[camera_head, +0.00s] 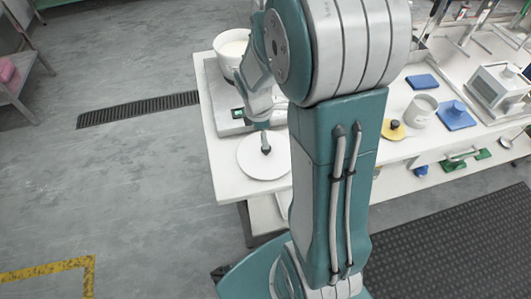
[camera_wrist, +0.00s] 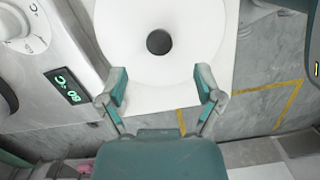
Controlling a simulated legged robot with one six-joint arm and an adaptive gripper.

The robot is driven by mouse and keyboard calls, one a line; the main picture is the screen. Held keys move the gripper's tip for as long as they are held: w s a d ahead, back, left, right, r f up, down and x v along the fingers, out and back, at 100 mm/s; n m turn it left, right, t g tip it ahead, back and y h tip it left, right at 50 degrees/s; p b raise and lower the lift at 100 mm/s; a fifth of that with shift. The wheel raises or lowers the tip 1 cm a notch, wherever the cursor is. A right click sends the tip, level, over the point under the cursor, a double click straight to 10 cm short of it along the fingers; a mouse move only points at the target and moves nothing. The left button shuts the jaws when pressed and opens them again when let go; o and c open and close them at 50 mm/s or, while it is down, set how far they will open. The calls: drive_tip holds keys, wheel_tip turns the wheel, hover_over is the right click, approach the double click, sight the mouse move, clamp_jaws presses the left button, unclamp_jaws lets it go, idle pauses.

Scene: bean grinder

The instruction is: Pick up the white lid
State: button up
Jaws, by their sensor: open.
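The white lid (camera_head: 258,169) is a flat round disc lying near the table's front left corner. Its dark round knob (camera_head: 266,149) stands at its centre. In the wrist view the lid (camera_wrist: 118,40) fills the upper middle, with the knob (camera_wrist: 159,41) seen from above. My gripper (camera_wrist: 162,88) is open and empty, its two fingers apart over the lid's near part, with the knob beyond them in the picture. In the head view my arm partly covers the lid's right side, and the fingers are hard to make out.
A device with a green display (camera_wrist: 63,86) stands left of the lid in the wrist view. A white pot (camera_head: 231,47) stands behind. The white table's edge (camera_head: 229,198) is close to the lid.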

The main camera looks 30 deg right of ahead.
sight(266, 152)
drive_tip(key=shift+a+f, duration=0.1)
drive_tip(key=shift+f, duration=0.65)
drive_tip(key=f, duration=0.5)
drive_tip(key=shift+d+f, duration=0.1)
drive_tip(key=shift+d, duration=0.25)
drive_tip(key=shift+a, duration=0.1)
drive_tip(key=shift+c, duration=0.9)
clamp_jaws()
